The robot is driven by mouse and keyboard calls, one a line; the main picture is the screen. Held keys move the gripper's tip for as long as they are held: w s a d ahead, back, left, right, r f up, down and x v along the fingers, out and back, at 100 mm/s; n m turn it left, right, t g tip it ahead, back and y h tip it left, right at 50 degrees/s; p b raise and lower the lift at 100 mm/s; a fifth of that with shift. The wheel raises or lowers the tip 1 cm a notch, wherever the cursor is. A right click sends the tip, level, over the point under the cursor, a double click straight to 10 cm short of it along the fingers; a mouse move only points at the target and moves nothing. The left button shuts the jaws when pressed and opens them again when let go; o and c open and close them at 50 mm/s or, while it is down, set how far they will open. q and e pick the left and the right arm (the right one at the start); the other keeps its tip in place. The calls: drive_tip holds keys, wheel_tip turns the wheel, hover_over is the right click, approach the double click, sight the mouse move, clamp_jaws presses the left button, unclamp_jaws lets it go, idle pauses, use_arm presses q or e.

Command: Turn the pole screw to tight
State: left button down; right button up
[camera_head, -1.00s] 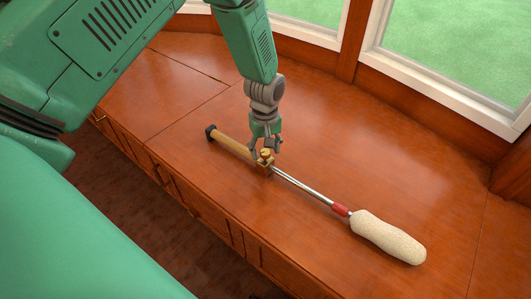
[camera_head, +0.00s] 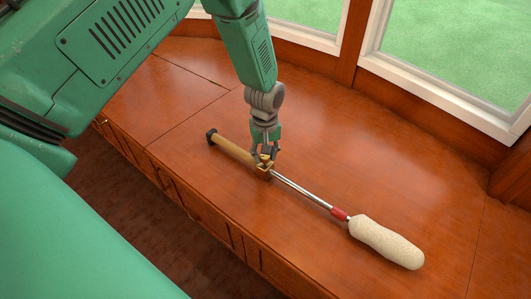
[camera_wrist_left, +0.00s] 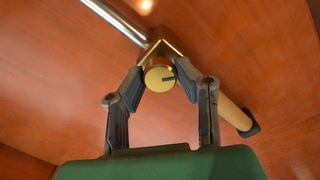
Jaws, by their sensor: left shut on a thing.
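The pole lies on the wooden top, with a tan handle (camera_head: 232,148), a brass clamp, a thin metal rod (camera_head: 302,188), a red collar (camera_head: 339,213) and a cream roller head (camera_head: 386,242). My left gripper (camera_head: 265,156) points down at the clamp in the head view. In the left wrist view its fingertips (camera_wrist_left: 160,76) are on either side of the round brass screw (camera_wrist_left: 159,78), shut on it. A dark slot mark shows on the screw's face. My right gripper is not in view.
The wooden top (camera_head: 330,130) is clear around the pole. Its front edge drops to drawers (camera_head: 205,215). White-framed windows (camera_head: 380,60) stand behind.

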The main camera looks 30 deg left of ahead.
use_arm(q)
drive_tip(key=shift+r+m+p, duration=0.15)
drive_tip(key=shift+m+p, duration=0.9)
drive_tip(key=shift+m, duration=0.15)
drive_tip(key=m+p, duration=0.1)
drive_tip(key=m, duration=0.1)
drive_tip(key=shift+m+p, duration=0.35)
drive_tip(key=shift+m, duration=0.05)
drive_tip(key=shift+m+p, duration=0.6)
drive_tip(key=shift+m, duration=0.6)
drive_tip(key=shift+m+p, duration=0.5)
drive_tip(key=shift+m, duration=0.9)
drive_tip(key=c, duration=1.2)
unclamp_jaws()
